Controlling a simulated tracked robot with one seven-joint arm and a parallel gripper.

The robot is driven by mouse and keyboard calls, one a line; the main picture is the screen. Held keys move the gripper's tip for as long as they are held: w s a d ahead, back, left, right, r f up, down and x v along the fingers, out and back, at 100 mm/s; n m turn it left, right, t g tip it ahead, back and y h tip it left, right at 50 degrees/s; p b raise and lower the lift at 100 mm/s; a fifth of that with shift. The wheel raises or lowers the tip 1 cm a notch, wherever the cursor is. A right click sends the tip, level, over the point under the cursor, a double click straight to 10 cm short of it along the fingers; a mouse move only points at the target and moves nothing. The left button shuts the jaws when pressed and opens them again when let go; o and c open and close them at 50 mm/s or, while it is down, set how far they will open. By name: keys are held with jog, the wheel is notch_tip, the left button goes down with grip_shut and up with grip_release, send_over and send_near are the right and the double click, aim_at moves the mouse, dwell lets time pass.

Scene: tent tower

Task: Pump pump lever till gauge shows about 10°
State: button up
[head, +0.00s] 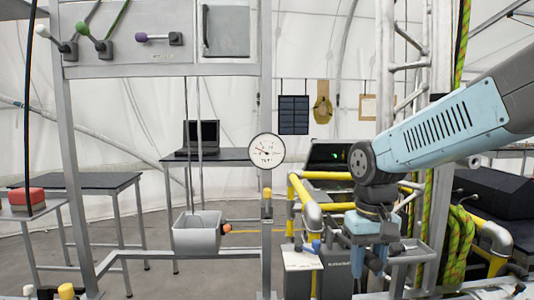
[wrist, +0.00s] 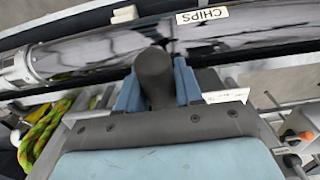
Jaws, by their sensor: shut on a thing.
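The round white gauge (head: 267,150) is on the frame post in the head view. A red needle or mark shows on its face, but the reading is too small to tell. My gripper (head: 371,256) points down at the lower right of the head view. In the wrist view, its blue fingers are shut on a dark rounded handle end (wrist: 153,75), which looks like the pump lever. The rest of the lever is hidden by the gripper and arm.
A dark glossy tube labelled CHIPS (wrist: 230,25) lies close beyond the fingers. Yellow pipes (head: 305,200) and a white card (head: 303,258) are left of my gripper. A grey bin (head: 197,233) hangs on the frame, below a panel with coloured levers (head: 150,38).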

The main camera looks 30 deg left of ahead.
jog(key=shift+r, duration=0.1)
jog(key=shift+w+a+r, duration=0.15)
jog(key=shift+w+r, duration=0.1)
jog(key=shift+r, duration=0.5)
jog(key=shift+w+a+r, duration=0.1)
jog(key=shift+w+r, duration=0.15)
jog(key=shift+r, duration=0.5)
jog(key=shift+w+a+r, duration=0.15)
jog(key=shift+w+r, duration=0.1)
jog(key=shift+r, duration=0.5)
jog(key=shift+s+f, duration=0.1)
jog(key=shift+s+d+f, duration=0.15)
jog(key=shift+s+f, duration=0.1)
jog(key=shift+f, duration=0.55)
jog(key=shift+s+d+f, duration=0.2)
jog(key=shift+f, duration=0.55)
jog(key=shift+s+d+f, duration=0.15)
jog(key=shift+s+f, duration=0.1)
jog(key=shift+f, duration=0.55)
jog(key=shift+s+d+f, duration=0.1)
jog(key=shift+s+f, duration=0.1)
jog(key=shift+f, duration=3.3)
jog(key=shift+w+r, duration=0.15)
jog(key=shift+r, duration=1.35)
jog(key=shift+w+r, duration=0.1)
jog(key=shift+r, duration=1.4)
